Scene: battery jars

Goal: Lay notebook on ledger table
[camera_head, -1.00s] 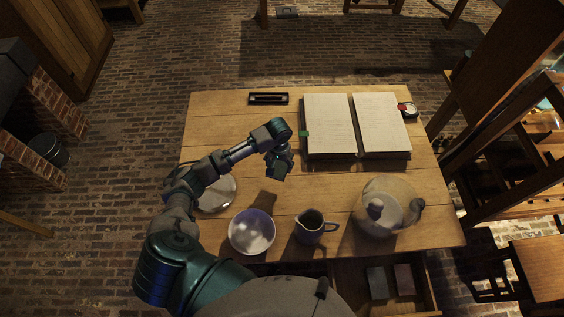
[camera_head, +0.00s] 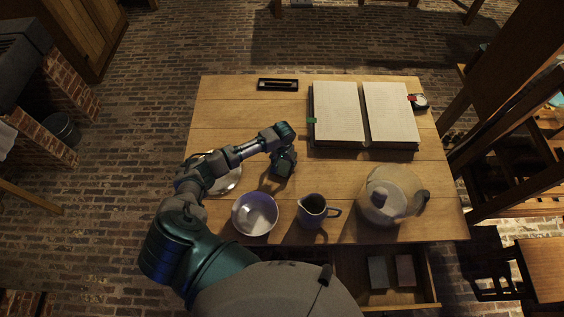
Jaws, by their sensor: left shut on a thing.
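The wooden table (camera_head: 215,120) fills the middle of the view. My left gripper (camera_head: 282,170) is over the middle of the table, in front of the large open ledger (camera_head: 340,112). It is shut on a small dark thing that hardly stands out from the fingers; I cannot tell whether it is the notebook or whether it touches the tabletop. Two small flat book-like things, one grey (camera_head: 378,272) and one brownish (camera_head: 404,270), lie in the open drawer (camera_head: 433,289) at the table's front. My right gripper is out of view.
A plate (camera_head: 226,180) is partly behind my left arm. A black pen tray (camera_head: 278,85) and a small round dish (camera_head: 419,102) flank the ledger. Bare wood lies left of the ledger.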

